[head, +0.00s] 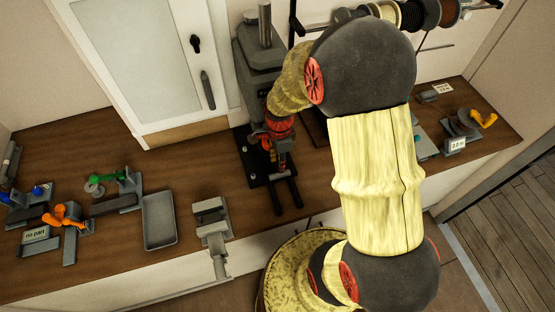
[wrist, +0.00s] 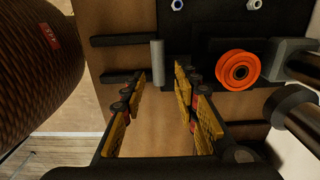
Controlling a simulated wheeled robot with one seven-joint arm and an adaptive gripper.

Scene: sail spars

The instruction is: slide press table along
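The press (head: 262,60) is a grey machine standing on the wooden bench against the wall. Its black table (head: 256,172) lies low at its foot, with two dark bars (head: 288,193) running toward the bench's front edge. The wrist view shows the black plate (wrist: 215,18) with bolts, the bars (wrist: 122,41), a short grey post (wrist: 157,62) and an orange grooved wheel (wrist: 238,69). My gripper (head: 277,160) is over the table, partly hiding it. In the wrist view its yellow-padded fingers (wrist: 160,80) are apart, with the post just beyond their tips. I see no clear contact.
A grey tray (head: 159,221) and a small grey vise-like fixture (head: 211,215) stand to the left. Green (head: 107,177) and orange (head: 65,217) clamps are farther left. A gauge with an orange lever (head: 483,119) stands at the right. Spools (head: 420,14) hang above.

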